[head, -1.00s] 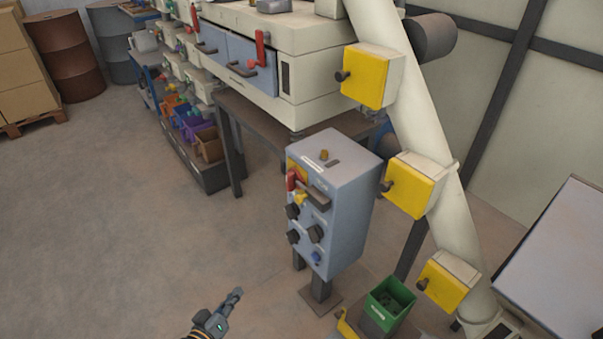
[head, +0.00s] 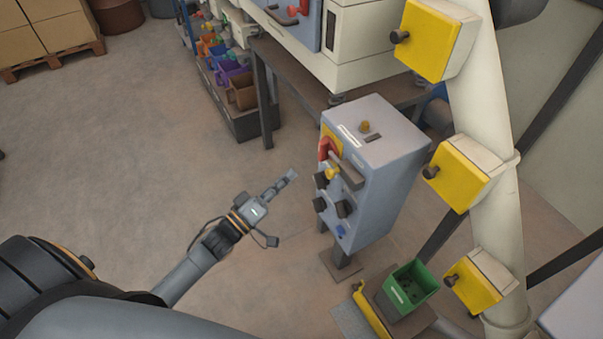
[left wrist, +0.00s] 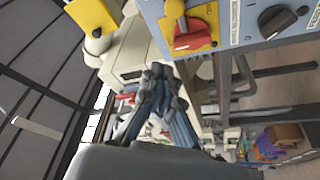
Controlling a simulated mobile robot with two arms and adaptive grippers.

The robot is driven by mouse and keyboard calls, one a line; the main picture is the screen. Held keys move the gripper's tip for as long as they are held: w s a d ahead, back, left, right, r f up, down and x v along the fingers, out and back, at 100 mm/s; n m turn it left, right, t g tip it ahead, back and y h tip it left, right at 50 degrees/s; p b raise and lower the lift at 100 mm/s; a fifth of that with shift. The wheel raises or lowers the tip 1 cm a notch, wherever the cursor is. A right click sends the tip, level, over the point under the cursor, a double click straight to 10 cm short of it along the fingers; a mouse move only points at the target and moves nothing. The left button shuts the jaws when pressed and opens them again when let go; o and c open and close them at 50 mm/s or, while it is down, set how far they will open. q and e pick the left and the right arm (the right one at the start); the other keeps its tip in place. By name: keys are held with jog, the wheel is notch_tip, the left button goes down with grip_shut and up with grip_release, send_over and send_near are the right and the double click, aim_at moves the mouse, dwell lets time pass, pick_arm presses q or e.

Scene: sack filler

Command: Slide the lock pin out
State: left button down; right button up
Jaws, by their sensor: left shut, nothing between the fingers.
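The grey-blue control box (head: 385,165) stands on a post right of centre in the head view. I cannot tell for certain which piece is the lock pin. My left gripper (head: 291,176) is shut and empty, left of the box front and apart from it. In the left wrist view, the fingers (left wrist: 160,75) are together below the red lever (left wrist: 195,36) and a brass-coloured piece (left wrist: 175,9). My right gripper is not in view.
Black knobs (head: 345,209) and a blue button (head: 340,231) sit low on the box front. A green bin (head: 412,286) stands at the box's foot. A pale pipe with yellow boxes (head: 465,174) rises to the right. The floor left of the box is open.

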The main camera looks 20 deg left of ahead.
aim_at(333, 172)
pick_arm(q)
jog(key=w+d+b, duration=0.4)
jog(key=w+d, duration=0.2)
jog(key=shift+w+f+b, duration=0.15)
jog(key=shift+f+b, duration=0.15)
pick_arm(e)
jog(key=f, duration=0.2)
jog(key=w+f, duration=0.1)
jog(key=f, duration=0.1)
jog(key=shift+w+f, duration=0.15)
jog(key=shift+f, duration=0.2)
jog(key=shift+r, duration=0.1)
pick_arm(q)
jog(key=s+d, duration=0.1)
jog(key=s+d+p, duration=0.1)
jog(key=shift+s+d, duration=0.15)
jog(key=shift+d, duration=0.15)
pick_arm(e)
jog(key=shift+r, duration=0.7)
pick_arm(q)
jog(key=shift+p, duration=0.35)
